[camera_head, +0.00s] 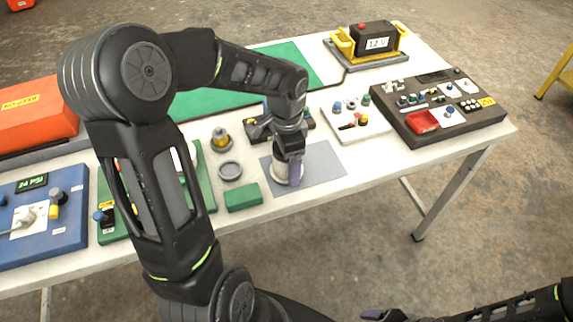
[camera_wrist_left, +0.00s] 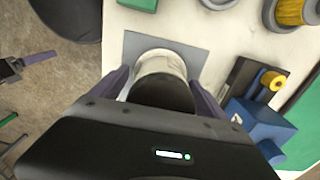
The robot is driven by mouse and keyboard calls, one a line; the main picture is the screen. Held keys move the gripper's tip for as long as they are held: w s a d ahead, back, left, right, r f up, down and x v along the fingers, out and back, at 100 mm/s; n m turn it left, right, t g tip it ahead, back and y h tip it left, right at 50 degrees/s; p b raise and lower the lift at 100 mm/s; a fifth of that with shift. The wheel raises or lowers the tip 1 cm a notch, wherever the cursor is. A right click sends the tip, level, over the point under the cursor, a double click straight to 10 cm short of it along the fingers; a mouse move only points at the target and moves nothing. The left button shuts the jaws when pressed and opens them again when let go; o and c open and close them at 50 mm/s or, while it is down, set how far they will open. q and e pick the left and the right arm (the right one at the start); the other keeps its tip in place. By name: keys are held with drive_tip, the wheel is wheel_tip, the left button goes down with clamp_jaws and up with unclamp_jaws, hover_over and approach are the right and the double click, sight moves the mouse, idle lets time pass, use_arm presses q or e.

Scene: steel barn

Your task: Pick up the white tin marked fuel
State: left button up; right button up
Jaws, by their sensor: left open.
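A white tin (camera_head: 287,172) stands on a grey mat (camera_head: 325,168) near the front edge of the table in the head view. My left gripper (camera_head: 291,172) is open around the tin, with its purple fingers beside it. In the left wrist view the tin (camera_wrist_left: 160,72) sits between the two fingers of the left gripper (camera_wrist_left: 163,88), its lower part hidden by the gripper body. I cannot read any marking on the tin. Part of my right gripper (camera_head: 385,315) shows at the bottom of the head view, away from the table; its jaws are not clear.
A green block (camera_head: 243,196), a grey ring (camera_head: 230,171) and a yellow-and-grey part (camera_head: 221,138) lie left of the tin. A white tray (camera_head: 357,128) and a dark panel (camera_head: 437,128) lie to the right. A black device (camera_head: 259,128) is behind. The mat's right part is clear.

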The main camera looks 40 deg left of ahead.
use_arm(q)
drive_tip(key=shift+c, duration=0.3)
clamp_jaws()
idle(0.6)
